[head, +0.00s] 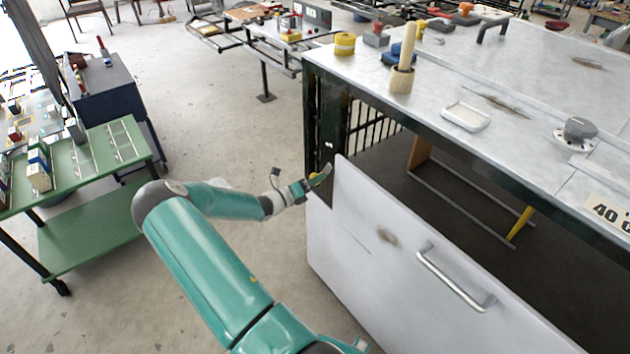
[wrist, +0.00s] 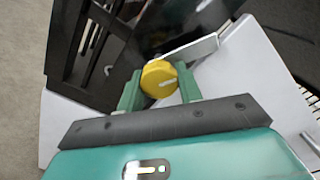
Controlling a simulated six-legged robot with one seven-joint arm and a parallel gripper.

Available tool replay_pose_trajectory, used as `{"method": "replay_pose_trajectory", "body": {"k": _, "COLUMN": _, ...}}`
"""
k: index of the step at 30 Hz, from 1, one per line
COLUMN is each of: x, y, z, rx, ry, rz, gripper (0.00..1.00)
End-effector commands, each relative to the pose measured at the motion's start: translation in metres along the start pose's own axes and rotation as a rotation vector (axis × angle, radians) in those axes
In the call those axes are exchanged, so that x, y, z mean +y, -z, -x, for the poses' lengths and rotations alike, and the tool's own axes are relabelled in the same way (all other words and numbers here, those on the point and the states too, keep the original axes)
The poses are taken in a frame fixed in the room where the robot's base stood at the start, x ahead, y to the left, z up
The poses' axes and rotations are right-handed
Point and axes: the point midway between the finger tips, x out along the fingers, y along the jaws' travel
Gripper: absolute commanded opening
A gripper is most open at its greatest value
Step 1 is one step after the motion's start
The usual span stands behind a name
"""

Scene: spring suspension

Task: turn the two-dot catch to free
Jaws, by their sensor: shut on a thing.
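In the head view my gripper (head: 317,181) is at the upper left corner of the white front panel (head: 345,235), beside the dark bench post. The knob is mostly hidden there. Small white marks (head: 328,145) show on the post above my gripper; I cannot tell whether they are the two dots.
The panel has a metal handle (head: 455,280) and leans out from the bench, with a dark open space behind it. The bench top (head: 470,75) carries a wooden post in a holder, a white tray (head: 466,116) and a grey knob. A green cart (head: 95,155) stands left.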

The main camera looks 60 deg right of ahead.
Motion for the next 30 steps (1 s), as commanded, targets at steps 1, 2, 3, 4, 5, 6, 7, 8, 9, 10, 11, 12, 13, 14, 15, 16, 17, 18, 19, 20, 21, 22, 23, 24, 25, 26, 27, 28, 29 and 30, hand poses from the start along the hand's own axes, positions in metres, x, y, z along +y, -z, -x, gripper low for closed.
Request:
{"method": "replay_pose_trajectory", "body": {"k": 1, "x": 0.0004, "y": -0.0001, "z": 0.0014, "rx": -0.001, "ry": -0.001, "rz": 0.043, "gripper": 0.0}}
{"method": "replay_pose_trajectory", "body": {"k": 2, "x": 0.0004, "y": 0.0, "z": 0.0014, "rx": -0.001, "ry": -0.001, "rz": 0.071, "gripper": 0.0}}
{"method": "replay_pose_trajectory", "body": {"k": 3, "x": 0.0003, "y": 0.0, "z": 0.0015, "rx": -0.001, "ry": -0.001, "rz": 0.108, "gripper": 0.0}}
{"method": "replay_pose_trajectory", "body": {"k": 4, "x": 0.0002, "y": -0.0001, "z": 0.0015, "rx": -0.001, "ry": -0.001, "rz": 0.135, "gripper": 0.0}}
{"method": "replay_pose_trajectory", "body": {"k": 5, "x": 0.0001, "y": 0.0, "z": 0.0015, "rx": -0.001, "ry": -0.001, "rz": 0.161, "gripper": 0.0}}
{"method": "replay_pose_trajectory", "body": {"k": 6, "x": 0.0, "y": -0.0001, "z": 0.0016, "rx": -0.001, "ry": -0.001, "rz": 0.196, "gripper": 0.0}}
{"method": "replay_pose_trajectory", "body": {"k": 7, "x": -0.0001, "y": -0.0001, "z": 0.0016, "rx": -0.001, "ry": -0.001, "rz": 0.22, "gripper": 0.0}}
{"method": "replay_pose_trajectory", "body": {"k": 8, "x": -0.0001, "y": -0.0001, "z": 0.0016, "rx": -0.001, "ry": -0.001, "rz": 0.244, "gripper": 0.0}}
{"method": "replay_pose_trajectory", "body": {"k": 9, "x": -0.0002, "y": -0.0001, "z": 0.0016, "rx": -0.001, "ry": -0.001, "rz": 0.275, "gripper": 0.0}}
{"method": "replay_pose_trajectory", "body": {"k": 10, "x": -0.0003, "y": -0.0001, "z": 0.0016, "rx": -0.001, "ry": -0.001, "rz": 0.297, "gripper": 0.0}}
{"method": "replay_pose_trajectory", "body": {"k": 11, "x": -0.0003, "y": -0.0001, "z": 0.0016, "rx": -0.001, "ry": -0.001, "rz": 0.317, "gripper": 0.0}}
{"method": "replay_pose_trajectory", "body": {"k": 12, "x": -0.0004, "y": -0.0001, "z": 0.0017, "rx": -0.001, "ry": -0.001, "rz": 0.342, "gripper": 0.0}}
{"method": "replay_pose_trajectory", "body": {"k": 13, "x": -0.0005, "y": -0.0001, "z": 0.0017, "rx": -0.001, "ry": -0.001, "rz": 0.361, "gripper": 0.0}}
{"method": "replay_pose_trajectory", "body": {"k": 14, "x": -0.0005, "y": -0.0002, "z": 0.0017, "rx": -0.001, "ry": -0.001, "rz": 0.378, "gripper": 0.0}}
{"method": "replay_pose_trajectory", "body": {"k": 15, "x": -0.0006, "y": -0.0002, "z": 0.0017, "rx": -0.001, "ry": -0.001, "rz": 0.398, "gripper": 0.0}}
{"method": "replay_pose_trajectory", "body": {"k": 16, "x": -0.0006, "y": -0.0002, "z": 0.0017, "rx": -0.001, "ry": -0.001, "rz": 0.412, "gripper": 0.0}}
{"method": "replay_pose_trajectory", "body": {"k": 17, "x": -0.0006, "y": -0.0002, "z": 0.0017, "rx": -0.001, "ry": -0.001, "rz": 0.425, "gripper": 0.0}}
{"method": "replay_pose_trajectory", "body": {"k": 18, "x": -0.0007, "y": -0.0002, "z": 0.0017, "rx": -0.001, "ry": -0.001, "rz": 0.44, "gripper": 0.0}}
{"method": "replay_pose_trajectory", "body": {"k": 19, "x": -0.0007, "y": -0.0003, "z": 0.0018, "rx": -0.001, "ry": -0.001, "rz": 0.45, "gripper": 0.0}}
{"method": "replay_pose_trajectory", "body": {"k": 20, "x": -0.0007, "y": -0.0002, "z": 0.0018, "rx": -0.001, "ry": -0.001, "rz": 0.459, "gripper": 0.0}}
{"method": "replay_pose_trajectory", "body": {"k": 21, "x": -0.0007, "y": -0.0002, "z": 0.0018, "rx": -0.001, "ry": -0.001, "rz": 0.469, "gripper": 0.0}}
{"method": "replay_pose_trajectory", "body": {"k": 22, "x": -0.0008, "y": -0.0003, "z": 0.0018, "rx": -0.001, "ry": -0.001, "rz": 0.476, "gripper": 0.0}}
{"method": "replay_pose_trajectory", "body": {"k": 23, "x": -0.0008, "y": -0.0003, "z": 0.0018, "rx": -0.001, "ry": -0.001, "rz": 0.481, "gripper": 0.0}}
{"method": "replay_pose_trajectory", "body": {"k": 24, "x": -0.0008, "y": -0.0003, "z": 0.0018, "rx": -0.001, "ry": -0.001, "rz": 0.486, "gripper": 0.0}}
{"method": "replay_pose_trajectory", "body": {"k": 25, "x": -0.0008, "y": -0.0003, "z": 0.0019, "rx": -0.001, "ry": -0.001, "rz": 0.489, "gripper": 0.0}}
{"method": "replay_pose_trajectory", "body": {"k": 26, "x": -0.0008, "y": -0.0003, "z": 0.0018, "rx": -0.001, "ry": -0.001, "rz": 0.492, "gripper": 0.0}}
{"method": "replay_pose_trajectory", "body": {"k": 27, "x": -0.0008, "y": -0.0002, "z": 0.0019, "rx": -0.001, "ry": -0.001, "rz": 0.495, "gripper": 0.0}}
{"method": "replay_pose_trajectory", "body": {"k": 28, "x": -0.0008, "y": -0.0002, "z": 0.0019, "rx": -0.001, "ry": -0.001, "rz": 0.496, "gripper": 0.0}}
{"method": "replay_pose_trajectory", "body": {"k": 29, "x": -0.0008, "y": -0.0003, "z": 0.0019, "rx": -0.001, "ry": -0.001, "rz": 0.497, "gripper": 0.0}}
{"method": "replay_pose_trajectory", "body": {"k": 30, "x": -0.0007, "y": -0.0002, "z": 0.0019, "rx": -0.001, "ry": -0.002, "rz": 0.498, "gripper": 0.0}}
